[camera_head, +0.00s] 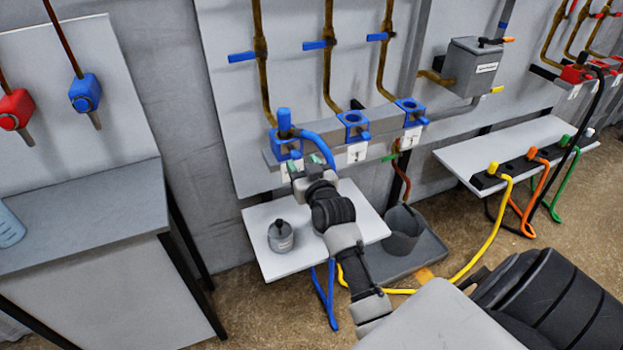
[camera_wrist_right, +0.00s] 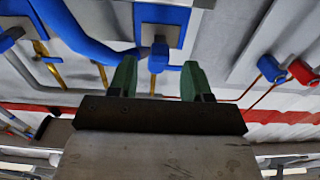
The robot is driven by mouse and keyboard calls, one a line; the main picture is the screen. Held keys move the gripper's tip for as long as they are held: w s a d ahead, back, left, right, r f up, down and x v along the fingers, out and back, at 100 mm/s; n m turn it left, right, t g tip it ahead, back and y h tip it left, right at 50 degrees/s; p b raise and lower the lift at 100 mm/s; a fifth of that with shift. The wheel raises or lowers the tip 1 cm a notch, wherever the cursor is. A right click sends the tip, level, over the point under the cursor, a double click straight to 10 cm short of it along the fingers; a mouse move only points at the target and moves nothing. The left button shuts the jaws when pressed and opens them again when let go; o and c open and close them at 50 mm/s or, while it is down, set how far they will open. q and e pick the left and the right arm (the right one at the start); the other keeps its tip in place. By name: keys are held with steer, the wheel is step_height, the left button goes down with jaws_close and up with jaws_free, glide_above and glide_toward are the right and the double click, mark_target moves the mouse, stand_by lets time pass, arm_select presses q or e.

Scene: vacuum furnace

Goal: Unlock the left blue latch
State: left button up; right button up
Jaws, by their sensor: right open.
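The left blue latch (camera_head: 285,148) is a blue block at the left end of a grey wall rail, with an upright blue connector in it and a blue hose (camera_head: 322,148) curving off to the right. My right gripper (camera_head: 308,168) is just below and in front of this latch in the head view, partly hiding it. In the right wrist view, the green fingers of my right gripper (camera_wrist_right: 160,82) are apart, with a small blue latch part (camera_wrist_right: 158,57) showing between and beyond them. I cannot tell whether they touch it. My left gripper is not in view.
Two more blue latches, a middle one (camera_head: 353,122) and a right one (camera_head: 411,108), sit along the rail. A white shelf (camera_head: 348,198) below holds a grey pot (camera_head: 281,237). A grey bucket (camera_head: 403,232) stands right of it. Blue-handled pipes rise above.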

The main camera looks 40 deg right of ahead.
steer(key=v, duration=0.7)
steer(key=shift+s, duration=0.3)
steer(key=s+a+f+n+g+y, duration=0.1)
steer(key=s+a+f+g, duration=0.2)
steer(key=f, duration=0.8)
steer(key=s+a+f+n+g+y, duration=0.1)
steer(key=s+a+f+g+y, duration=0.15)
steer(key=f, duration=0.85)
steer(key=s+a+f+n+g+y, duration=0.1)
steer(key=s+a+f+g, duration=0.25)
steer(key=f, duration=0.85)
steer(key=s+f+g, duration=0.2)
steer(key=s+f, duration=0.3)
steer(key=s, duration=0.5)
steer(key=s+a+f+n+g+p, duration=0.1)
steer(key=s+f+g, duration=0.2)
steer(key=s+f, duration=0.3)
steer(key=s+a+f+n+g, duration=0.1)
steer(key=s+f, duration=0.4)
steer(key=s, duration=1.1)
steer(key=shift+s+f+g+p, duration=0.2)
steer(key=shift+f+g+p, duration=0.2)
steer(key=shift+g, duration=0.3)
steer(key=shift+a, duration=0.15)
